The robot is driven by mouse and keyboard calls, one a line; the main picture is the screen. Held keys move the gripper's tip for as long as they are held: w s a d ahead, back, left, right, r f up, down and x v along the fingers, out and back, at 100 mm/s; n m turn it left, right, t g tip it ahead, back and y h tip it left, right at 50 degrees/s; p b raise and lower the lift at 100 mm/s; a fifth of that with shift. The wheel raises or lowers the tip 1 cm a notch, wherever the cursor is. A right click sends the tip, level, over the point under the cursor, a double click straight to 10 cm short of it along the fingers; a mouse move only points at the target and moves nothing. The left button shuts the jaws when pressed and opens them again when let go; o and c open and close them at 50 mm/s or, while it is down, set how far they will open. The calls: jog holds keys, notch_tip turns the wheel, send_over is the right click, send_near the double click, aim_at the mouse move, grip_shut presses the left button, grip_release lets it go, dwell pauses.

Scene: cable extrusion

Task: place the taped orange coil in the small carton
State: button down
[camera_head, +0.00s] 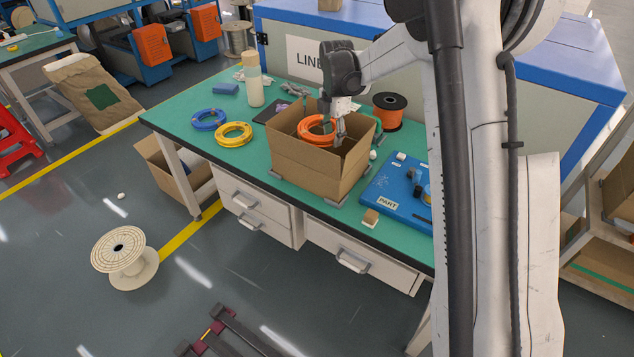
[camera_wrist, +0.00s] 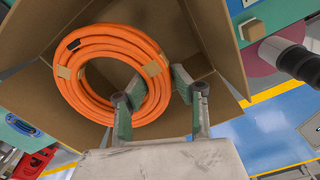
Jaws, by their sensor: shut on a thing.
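The orange coil (camera_head: 317,129) is inside the open carton (camera_head: 300,163) on the green bench. In the wrist view the coil (camera_wrist: 84,52) shows brown tape patches and one black patch, with the carton's walls (camera_wrist: 222,40) around it. My gripper (camera_head: 338,130) reaches down into the carton at the coil's right side. In the wrist view my gripper's fingers (camera_wrist: 155,97) stand on either side of the coil's near rim, shut on it. I cannot tell whether the coil touches the carton's bottom.
A blue coil (camera_head: 209,119) and a yellow coil (camera_head: 233,134) lie left of the carton. A bottle (camera_head: 253,80) stands behind them. An orange spool (camera_head: 389,110) and a blue board (camera_head: 398,187) are to the right. Bare green bench lies left of the coils.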

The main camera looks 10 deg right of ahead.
notch_tip(320, 180, down, 15)
jog(key=b, duration=0.4)
jog(key=shift+a+f+b, duration=0.1)
jog(key=shift+f+b, duration=0.05)
jog(key=shift+b, duration=0.25)
jog(key=c, duration=1.4)
grip_release()
jog(key=shift+c, duration=0.2)
